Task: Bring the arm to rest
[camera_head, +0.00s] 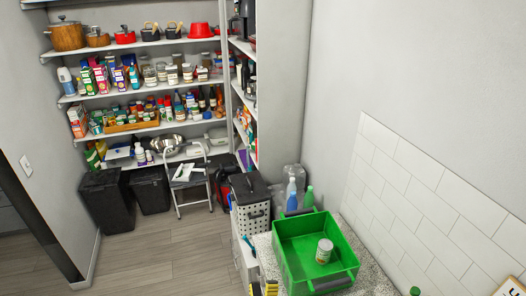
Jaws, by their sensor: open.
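My gripper and arm do not show clearly anywhere in the head view. A green crate (318,226) stands on the speckled counter (263,247) at the lower right. A can with a pale label (324,251) stands upright inside it. Small yellow-and-dark items (271,288) are cut off by the bottom edge, left of the crate; I cannot tell what they are.
Spray bottles (291,194) stand behind the crate, beside a perforated box (251,213). White shelves (150,89) hold pots, jars and packages. Black bins (107,199) and a step stool (190,187) stand below. The wooden floor (170,262) at left is clear.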

